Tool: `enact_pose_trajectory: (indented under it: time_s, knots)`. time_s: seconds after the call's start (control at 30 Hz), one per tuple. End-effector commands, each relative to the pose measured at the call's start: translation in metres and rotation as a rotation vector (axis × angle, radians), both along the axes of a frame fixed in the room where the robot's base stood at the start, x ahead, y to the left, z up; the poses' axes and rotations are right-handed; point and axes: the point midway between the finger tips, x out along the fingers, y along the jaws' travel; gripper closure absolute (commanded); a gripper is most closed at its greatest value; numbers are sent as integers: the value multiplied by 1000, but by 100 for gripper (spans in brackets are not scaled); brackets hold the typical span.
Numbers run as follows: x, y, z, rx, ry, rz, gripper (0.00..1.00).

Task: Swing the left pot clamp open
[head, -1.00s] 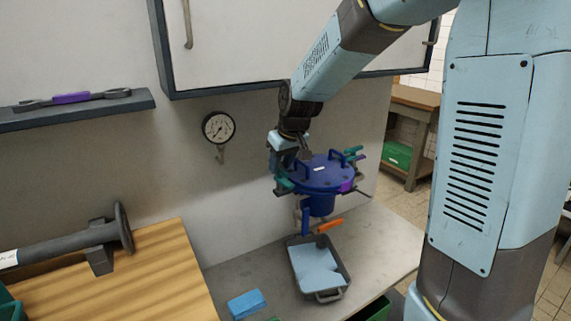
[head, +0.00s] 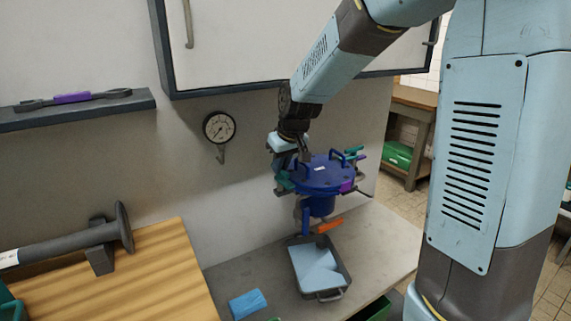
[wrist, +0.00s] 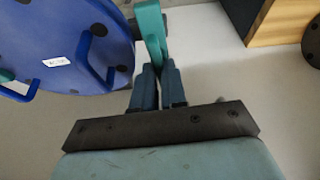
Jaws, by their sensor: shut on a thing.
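The blue pot (head: 320,203) with its round blue lid (head: 325,172) stands at the wall end of the grey bench. The left pot clamp (head: 284,181) is teal and sits at the lid's left edge, partly hidden by my gripper (head: 297,160). In the wrist view, my gripper (wrist: 158,72) is shut on the teal clamp handle (wrist: 151,22), which passes between the fingers. The lid (wrist: 60,40) with its blue handles lies left of the fingers. Teal and purple parts of another clamp (head: 352,153) show at the lid's right side.
A grey tray (head: 320,268) stands below the pot, with an orange handle (head: 329,226) above it. A gauge (head: 219,128) hangs on the wall to the left. A white cabinet (head: 250,40) is above.

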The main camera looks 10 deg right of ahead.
Motion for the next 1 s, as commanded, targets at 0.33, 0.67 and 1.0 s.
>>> enact_pose_trajectory:
  time_s: [0.33,0.67,1.0]
  knots:
    - [1,-2,1,-1,-3,-76,100]
    - [1,-3,1,-1,-4,-84,86]
    - [1,-2,0,-1,-1,-81,63]
